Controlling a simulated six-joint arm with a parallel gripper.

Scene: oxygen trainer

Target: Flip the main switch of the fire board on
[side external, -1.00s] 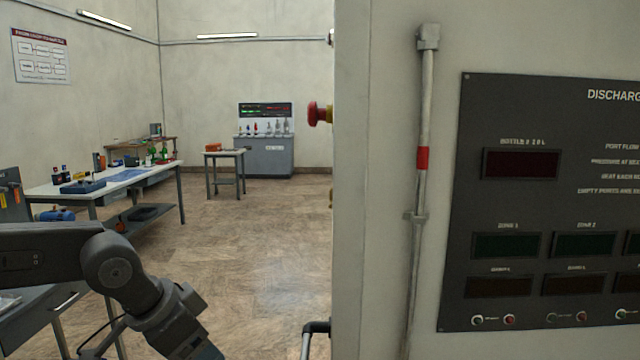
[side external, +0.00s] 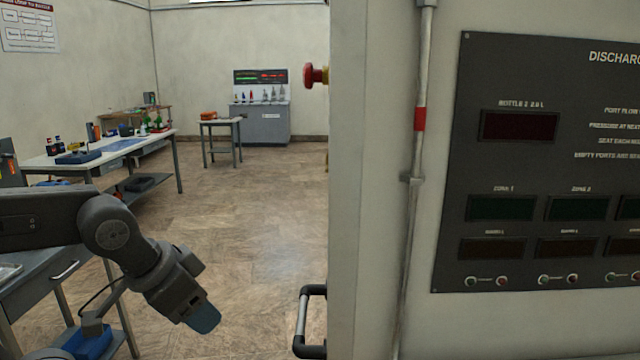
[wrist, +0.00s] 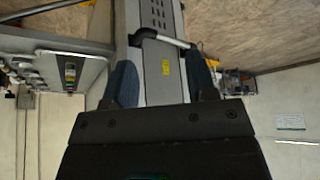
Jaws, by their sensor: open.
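I cannot pick out the fire board or its main switch for certain in either view. In the side external view, my gripper (side external: 204,316) hangs at the lower left, pointing down and right, with a blue fingertip showing. The wrist view shows both dark blue fingers of my gripper (wrist: 160,80) apart, with nothing held between them. Beyond them is a grey cabinet (wrist: 160,52) with a bar handle (wrist: 163,38) and a small yellow label. A grey panel (wrist: 35,62) with several pale knobs and a yellow label stands at the left of the wrist view.
A workbench (side external: 100,150) stands left; a small table (side external: 220,123) and console (side external: 261,122) stand behind. The mid floor is clear.

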